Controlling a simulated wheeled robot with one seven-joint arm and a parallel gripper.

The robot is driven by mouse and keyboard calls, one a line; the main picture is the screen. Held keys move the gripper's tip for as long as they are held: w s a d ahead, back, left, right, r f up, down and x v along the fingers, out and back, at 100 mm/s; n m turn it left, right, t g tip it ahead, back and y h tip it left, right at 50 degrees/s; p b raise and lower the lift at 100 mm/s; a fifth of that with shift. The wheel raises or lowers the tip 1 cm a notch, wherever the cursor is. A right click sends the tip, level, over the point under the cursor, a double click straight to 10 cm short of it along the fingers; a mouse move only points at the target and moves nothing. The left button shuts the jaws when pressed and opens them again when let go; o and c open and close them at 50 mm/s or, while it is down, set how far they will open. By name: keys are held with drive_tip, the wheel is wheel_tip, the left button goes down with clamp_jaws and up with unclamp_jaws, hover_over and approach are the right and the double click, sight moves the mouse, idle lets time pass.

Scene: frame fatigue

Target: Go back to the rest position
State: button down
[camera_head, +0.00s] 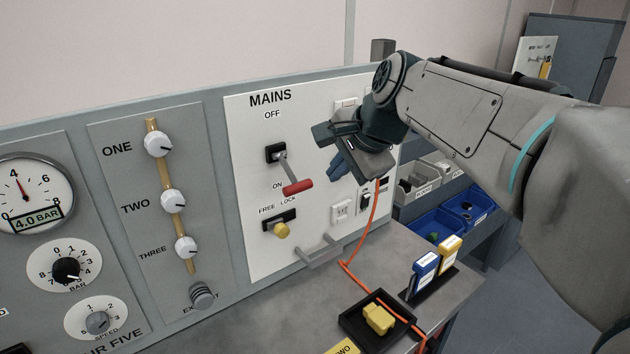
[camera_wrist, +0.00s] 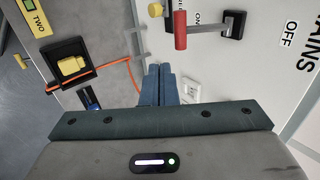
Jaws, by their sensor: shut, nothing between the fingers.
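My gripper (camera_head: 337,167) is in front of the right part of the white MAINS panel (camera_head: 250,118), to the right of the lever with the red handle (camera_head: 298,187). Its blue fingers are together and empty; they also show in the wrist view (camera_wrist: 160,85). The lever slants down toward the ON label. The red handle also shows in the wrist view (camera_wrist: 180,30), apart from the fingers. My arm reaches in from the right and hides part of the panel's right side.
An orange cable (camera_head: 365,240) hangs down to the bench. A black tray (camera_head: 352,322) with a yellow block (camera_head: 379,318) and blue and yellow packs (camera_head: 425,268) stand on the bench. Blue bins (camera_head: 438,226) are behind.

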wheel_tip(320, 180, up, 3)
drive_tip(key=s, duration=0.3)
drive_tip(key=s+d+f+n+g+h, duration=0.1)
drive_tip(key=s+d+f+n+h, duration=0.1)
drive_tip(key=s+d+f+n, duration=0.3)
drive_tip(key=s+d+f+n+g+h, duration=0.1)
drive_tip(key=s+d+f+n, duration=0.4)
drive_tip(key=f, duration=1.2)
drive_tip(key=shift+s+d+f+g+h, duration=0.4)
drive_tip(key=shift+s+d+h, duration=0.4)
drive_tip(key=shift+s+d, duration=1.6)
drive_tip(key=shift+s+a, duration=0.7)
